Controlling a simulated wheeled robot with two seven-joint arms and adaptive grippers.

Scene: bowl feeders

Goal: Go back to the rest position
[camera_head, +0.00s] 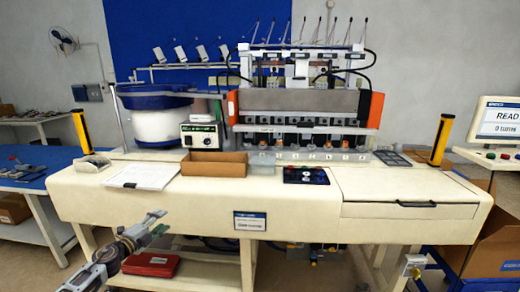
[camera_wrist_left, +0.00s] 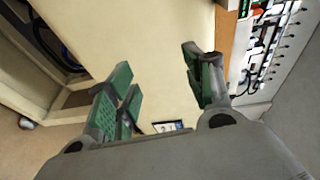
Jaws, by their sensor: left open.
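My left gripper (camera_head: 156,224) is in front of the machine's cream table (camera_head: 300,212), below the level of its top and towards the left. Its jaws are apart and nothing is between them. In the left wrist view the two green-padded fingers of the left gripper (camera_wrist_left: 160,85) stand wide apart, with the cream table front (camera_wrist_left: 160,50) behind them. My right gripper does not show in either view.
A cardboard tray (camera_head: 214,168), a white sheet (camera_head: 146,176) and a dark panel (camera_head: 305,176) lie on the tabletop. A bowl feeder (camera_head: 155,125) stands at the back left. A red case (camera_head: 150,264) lies on the lower shelf, close to my left arm.

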